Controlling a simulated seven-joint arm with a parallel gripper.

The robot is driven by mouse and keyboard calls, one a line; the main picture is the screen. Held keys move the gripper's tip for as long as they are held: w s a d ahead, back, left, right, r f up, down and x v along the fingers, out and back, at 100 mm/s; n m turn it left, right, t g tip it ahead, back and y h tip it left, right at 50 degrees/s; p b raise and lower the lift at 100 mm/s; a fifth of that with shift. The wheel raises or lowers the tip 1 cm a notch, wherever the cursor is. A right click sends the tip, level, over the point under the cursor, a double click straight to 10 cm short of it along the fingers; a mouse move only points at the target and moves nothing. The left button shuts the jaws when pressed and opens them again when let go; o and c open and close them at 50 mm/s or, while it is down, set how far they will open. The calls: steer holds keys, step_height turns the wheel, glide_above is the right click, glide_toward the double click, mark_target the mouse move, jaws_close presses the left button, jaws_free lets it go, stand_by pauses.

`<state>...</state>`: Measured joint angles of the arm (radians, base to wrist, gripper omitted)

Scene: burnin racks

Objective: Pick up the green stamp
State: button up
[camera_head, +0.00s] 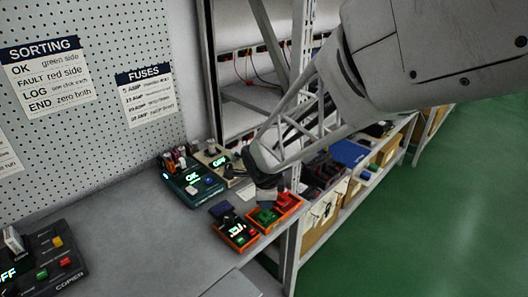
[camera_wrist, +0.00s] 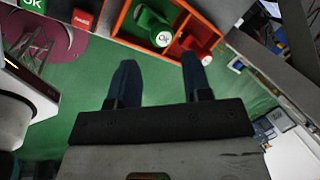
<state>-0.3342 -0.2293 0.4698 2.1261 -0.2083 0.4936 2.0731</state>
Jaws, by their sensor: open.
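The green stamp (camera_wrist: 150,24) sits in one compartment of an orange tray (camera_wrist: 122,18) in the wrist view, with a round white "OK" label facing up. A red stamp (camera_wrist: 203,36) sits in the compartment to its right. My gripper (camera_wrist: 160,62) is open, with its two dark fingers apart and nothing between them. The fingertips appear just below the stamps in the wrist view; I cannot tell the height between them. In the head view the green stamp (camera_head: 265,215) lies in the tray near the bench's right edge, with my gripper (camera_head: 266,184) above it, partly covering the tray.
An orange-edged counter box (camera_head: 236,230) stands left of the tray. A dark teal device with a lit "OK" display (camera_head: 192,180) stands behind. Another dark device (camera_head: 45,262) is at front left. The grey bench (camera_head: 140,225) between is clear. A metal rack (camera_head: 297,240) stands at right.

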mark_target(265, 212)
steer(key=shift+x, duration=1.25)
steer(key=shift+f, duration=0.15)
steer(key=shift+x, duration=2.45)
steer(key=shift+c, duration=0.2)
steer(key=c, duration=0.7)
